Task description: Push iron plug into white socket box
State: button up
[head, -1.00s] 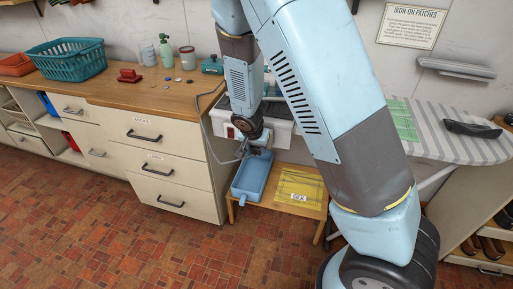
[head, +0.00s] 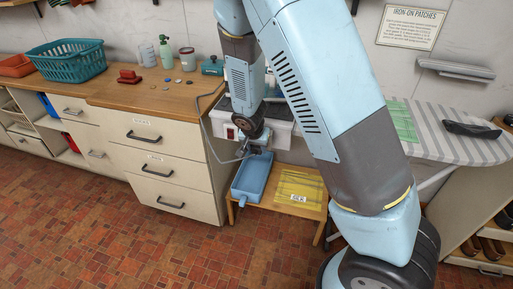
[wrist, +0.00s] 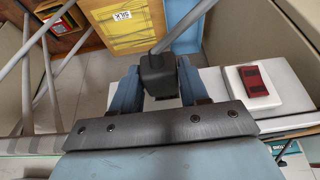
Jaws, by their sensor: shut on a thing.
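The black iron plug (wrist: 158,76) sits between the two blue fingers of my gripper (wrist: 160,85), which is shut on it. A grey cord runs up and right from the plug in the wrist view. The white socket box (wrist: 213,92) is to the right of the plug there, with a red switch (wrist: 255,82) on a white plate. In the head view my gripper (head: 257,149) is just below the white socket box (head: 279,129), in front of its lower part. The socket opening is hidden, and I cannot tell whether the plug touches the box.
A blue tub (head: 245,187) and a yellow packet (head: 301,184) lie on a low wooden table under my gripper. A drawer cabinet (head: 170,150) stands to the left. A grey cable (head: 207,140) loops down beside the cabinet. An ironing board (head: 440,130) is to the right.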

jog(key=shift+w+d, duration=0.25)
jog(key=shift+w, duration=0.4)
dwell(0.7)
jog(key=o, duration=1.1)
jog(key=v, duration=1.4)
jog(key=s+d+r+n+y, duration=0.1)
jog(key=s+d+r, duration=0.2)
jog(key=d+r, duration=0.4)
jog(key=s+d+r+y, duration=0.1)
jog(key=s+d+r, duration=0.3)
jog(key=d+r, duration=0.2)
jog(key=s+d+r+n, duration=0.1)
jog(key=s+d+r, duration=0.1)
jog(key=s, duration=0.3)
jog(key=s+d+r+n, duration=0.1)
jog(key=s+d+r, duration=0.1)
jog(key=s+r, duration=0.2)
jog(key=s+d+r+n+t, duration=0.1)
jog(key=s+d+r, duration=0.1)
jog(key=s, duration=0.4)
jog(key=shift+s+d+r, duration=0.3)
jog(key=shift+d+r, duration=0.05)
jog(key=shift+r, duration=0.25)
